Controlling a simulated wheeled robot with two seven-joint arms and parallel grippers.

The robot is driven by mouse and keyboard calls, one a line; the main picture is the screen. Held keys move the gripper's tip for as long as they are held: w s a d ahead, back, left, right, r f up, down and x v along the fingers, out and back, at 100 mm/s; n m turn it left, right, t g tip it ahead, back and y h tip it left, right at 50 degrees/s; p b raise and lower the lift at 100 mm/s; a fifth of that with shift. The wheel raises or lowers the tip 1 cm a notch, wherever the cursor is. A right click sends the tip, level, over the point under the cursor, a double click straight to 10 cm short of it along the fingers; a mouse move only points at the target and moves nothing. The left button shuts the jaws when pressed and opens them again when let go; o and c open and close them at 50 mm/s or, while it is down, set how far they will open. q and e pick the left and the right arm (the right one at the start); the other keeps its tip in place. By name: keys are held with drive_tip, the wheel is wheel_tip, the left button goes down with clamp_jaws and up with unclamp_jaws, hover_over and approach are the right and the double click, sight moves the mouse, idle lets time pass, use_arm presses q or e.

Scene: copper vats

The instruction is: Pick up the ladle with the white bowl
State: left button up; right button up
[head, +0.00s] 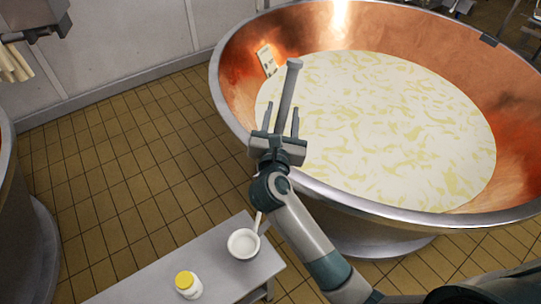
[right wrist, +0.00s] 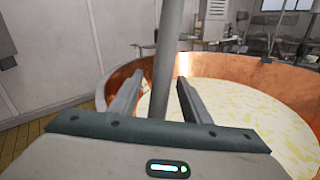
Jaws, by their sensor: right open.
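The ladle with the white bowl (head: 243,244) rests on the grey bench at the bottom of the head view. Its short pale handle points up and right, close beside my right forearm. My right gripper (head: 281,106) is well above and beyond the ladle in the picture, in front of the copper vat. Its fingers are apart, also in the right wrist view (right wrist: 160,79). A grey rod (head: 288,88) shows between the fingers; I cannot tell what it belongs to. The ladle is not visible in the right wrist view. My left gripper is not in view.
A copper vat (head: 236,80) with a steel rim and pale yellowish contents fills the upper right. A white jar with a yellow lid (head: 187,284) stands on the grey bench (head: 222,280), left of the ladle. Tiled floor is clear left of the vat.

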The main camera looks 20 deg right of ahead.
drive_tip(key=shift+p+x, duration=0.65)
drive_tip(key=shift+x, duration=1.15)
drive_tip(key=shift+f, duration=0.1)
drive_tip(key=shift+c, duration=0.6)
clamp_jaws()
